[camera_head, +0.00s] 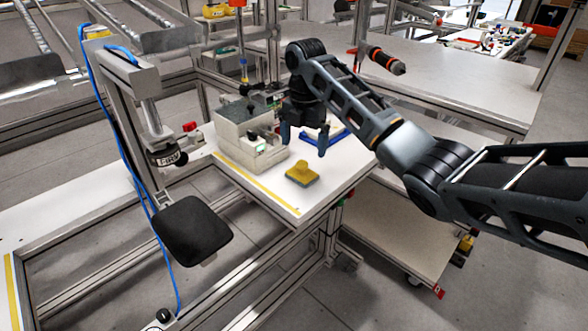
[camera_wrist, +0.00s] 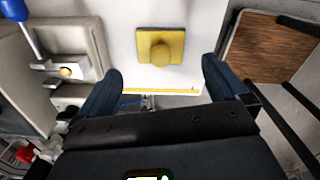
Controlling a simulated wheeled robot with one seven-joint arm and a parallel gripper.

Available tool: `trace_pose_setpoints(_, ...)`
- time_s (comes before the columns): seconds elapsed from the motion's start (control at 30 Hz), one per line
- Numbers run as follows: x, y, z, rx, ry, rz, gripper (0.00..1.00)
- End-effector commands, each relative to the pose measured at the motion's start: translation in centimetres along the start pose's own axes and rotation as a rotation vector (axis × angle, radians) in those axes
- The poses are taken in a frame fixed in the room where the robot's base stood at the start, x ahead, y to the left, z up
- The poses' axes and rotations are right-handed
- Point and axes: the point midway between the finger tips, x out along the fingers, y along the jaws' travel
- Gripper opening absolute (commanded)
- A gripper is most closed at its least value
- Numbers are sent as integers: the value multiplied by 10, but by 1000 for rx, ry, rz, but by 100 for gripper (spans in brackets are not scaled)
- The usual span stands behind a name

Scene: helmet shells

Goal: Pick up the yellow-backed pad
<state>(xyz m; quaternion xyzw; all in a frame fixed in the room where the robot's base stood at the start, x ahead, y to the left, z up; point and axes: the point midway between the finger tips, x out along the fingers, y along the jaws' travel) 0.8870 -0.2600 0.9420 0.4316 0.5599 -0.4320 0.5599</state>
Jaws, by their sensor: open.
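The yellow-backed pad (camera_head: 302,174) lies on the white tabletop (camera_head: 285,203) near its front edge, with a yellow knob on top and a bluish-grey layer underneath. In the wrist view the pad (camera_wrist: 160,46) is a yellow square with a round knob, beyond the fingertips and roughly midway between them. My gripper (camera_head: 304,144) is open and empty, above the tabletop and behind the pad in the head view. Its two dark fingers are spread wide in the wrist view (camera_wrist: 160,78). Nothing touches the pad.
A beige machine (camera_head: 242,135) stands left of the pad, close to my gripper. A blue bracket-like item (camera_head: 325,138) lies behind. A black padded plate (camera_head: 193,231) on a frame stands at front left. A brown wooden panel (camera_wrist: 268,50) shows at right in the wrist view.

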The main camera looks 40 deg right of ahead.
Motion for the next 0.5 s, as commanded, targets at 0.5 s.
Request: trace_pose_setpoints(0.5, 57, -1, -5, 1, 3, -4, 100)
